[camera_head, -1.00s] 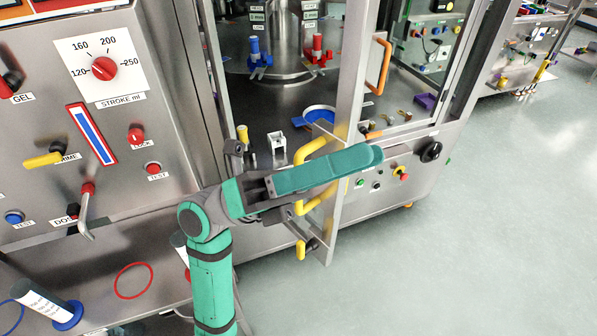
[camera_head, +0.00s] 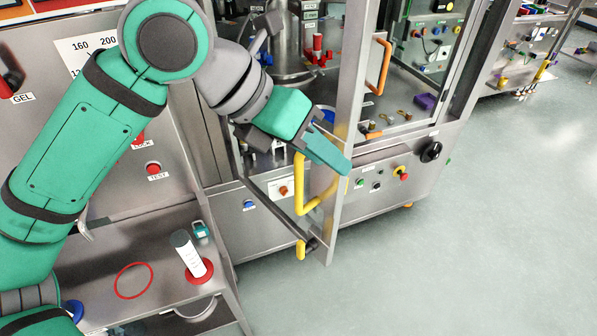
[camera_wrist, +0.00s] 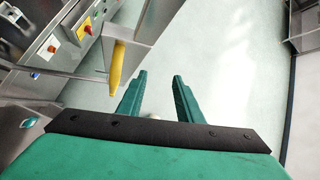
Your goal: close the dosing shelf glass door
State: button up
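The glass door stands swung open toward me, its metal free-edge frame (camera_head: 336,225) upright in the head view. A yellow handle (camera_head: 301,185) is on the door, its upper part covered by my gripper. My gripper (camera_head: 342,166) is over the handle's top, close to the door frame; contact cannot be told. In the wrist view my gripper (camera_wrist: 159,77) has its two fingers apart with nothing between them. The yellow handle (camera_wrist: 117,66) lies just left of the left finger there. A small yellow latch handle (camera_head: 301,250) is low on the door.
The shelf cabinet with an orange handle (camera_head: 379,66) on another glass panel stands behind. A front panel has a red-yellow button (camera_head: 401,172) and a black knob (camera_head: 431,151). A white cylinder (camera_head: 189,255) stands on the bench at lower left. The floor (camera_head: 470,250) at right is clear.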

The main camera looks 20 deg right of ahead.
aim_at(296, 169)
jog(key=w+a+n+t+y, duration=0.1)
jog(key=w+a+t+y, duration=0.2)
jog(key=w+a+y, duration=0.15)
jog(key=x, duration=0.6)
jog(key=s+x, duration=0.1)
jog(key=x, duration=0.2)
jog(key=shift+w+f, duration=0.15)
jog(key=shift+f, duration=0.3)
grip_shut()
